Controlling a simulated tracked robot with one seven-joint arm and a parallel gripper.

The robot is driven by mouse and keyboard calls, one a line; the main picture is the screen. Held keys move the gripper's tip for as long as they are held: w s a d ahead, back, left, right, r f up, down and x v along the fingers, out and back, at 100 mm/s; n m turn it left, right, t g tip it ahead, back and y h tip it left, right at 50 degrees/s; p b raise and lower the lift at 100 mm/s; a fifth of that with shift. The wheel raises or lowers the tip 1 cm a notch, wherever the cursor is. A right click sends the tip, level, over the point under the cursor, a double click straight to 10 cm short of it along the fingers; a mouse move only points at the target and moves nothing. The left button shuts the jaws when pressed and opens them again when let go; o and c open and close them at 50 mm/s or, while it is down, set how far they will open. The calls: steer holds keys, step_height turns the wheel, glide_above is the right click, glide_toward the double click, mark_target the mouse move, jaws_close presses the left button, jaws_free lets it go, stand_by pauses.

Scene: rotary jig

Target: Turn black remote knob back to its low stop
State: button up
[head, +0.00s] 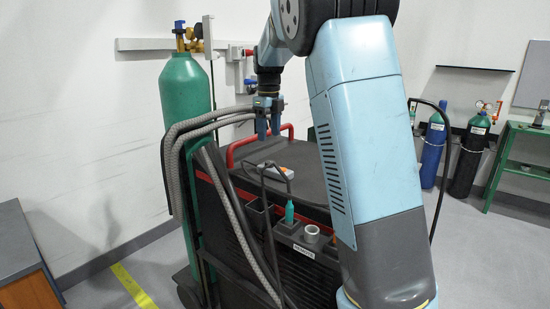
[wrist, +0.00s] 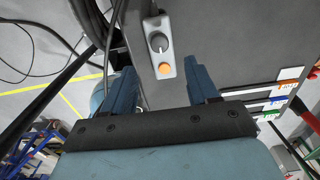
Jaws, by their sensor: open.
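The remote is a small light grey box (wrist: 152,24) lying on the dark top of the machine. It carries a round black knob (wrist: 159,42) and, below it in the wrist view, an orange button (wrist: 165,69). The knob has a pale mark, too small to read for certain. In the head view the remote (head: 281,172) lies on the machine top, and its knob is hard to make out. My gripper (head: 268,127) hangs above the machine top, fingers down. In the wrist view its two blue fingers (wrist: 159,70) are apart with nothing between them, clear of the knob.
The black machine cart (head: 310,158) has a red handle (head: 246,143) at the back. A torch (head: 289,211) and a white cup (head: 311,233) stand in its front holders. Grey hoses (head: 220,195) run beside the green cylinder (head: 187,95) at left. Cables lie near the remote.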

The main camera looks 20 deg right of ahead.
mark_target(269, 162)
step_height(269, 162, down, 9)
steer(key=shift+f, duration=0.2)
stand_by(0.4)
